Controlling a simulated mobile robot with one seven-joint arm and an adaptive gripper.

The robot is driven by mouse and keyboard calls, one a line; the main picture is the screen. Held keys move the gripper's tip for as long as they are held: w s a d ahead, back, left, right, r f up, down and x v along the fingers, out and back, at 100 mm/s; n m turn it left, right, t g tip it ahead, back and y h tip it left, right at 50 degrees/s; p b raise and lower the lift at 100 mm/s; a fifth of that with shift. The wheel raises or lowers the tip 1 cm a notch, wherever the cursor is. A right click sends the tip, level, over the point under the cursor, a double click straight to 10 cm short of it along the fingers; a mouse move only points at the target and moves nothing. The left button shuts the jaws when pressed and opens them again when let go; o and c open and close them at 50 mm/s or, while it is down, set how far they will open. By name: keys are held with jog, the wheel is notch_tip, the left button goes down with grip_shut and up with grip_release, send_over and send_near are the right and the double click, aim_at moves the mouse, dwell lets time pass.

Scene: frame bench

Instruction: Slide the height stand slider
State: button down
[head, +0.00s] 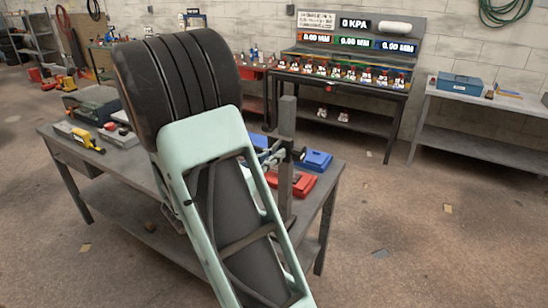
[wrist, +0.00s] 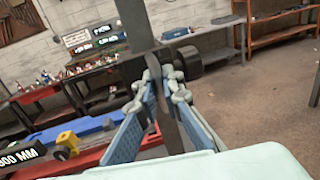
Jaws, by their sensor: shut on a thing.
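The height stand (head: 287,115) is an upright grey post near the right end of the workbench. Its slider, with a dark round knob (wrist: 188,60), sits partway up the post; in the head view my arm and the post partly hide it. The post also shows in the wrist view (wrist: 136,22), tilted. My gripper (head: 270,153) reaches the post from the left in the head view. In the wrist view its two blue-padded fingers (wrist: 163,80) are closed in on the slider just beside the knob. The exact contact is partly hidden by the fingertips.
The workbench (head: 328,192) carries a red case (head: 300,186) and a blue case (head: 316,159) close to the post. A tool with yellow parts (head: 88,140) lies at the left. A display bench (head: 340,83) stands behind. Open floor lies to the right.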

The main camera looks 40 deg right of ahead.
jog(key=shift+r, duration=0.1)
jog(key=c, duration=2.3)
grip_release()
jog(key=shift+c, duration=0.2)
jog(key=s+a, duration=0.2)
jog(key=a, duration=1)
jog(key=shift+s, duration=0.2)
jog(key=shift+d, duration=0.1)
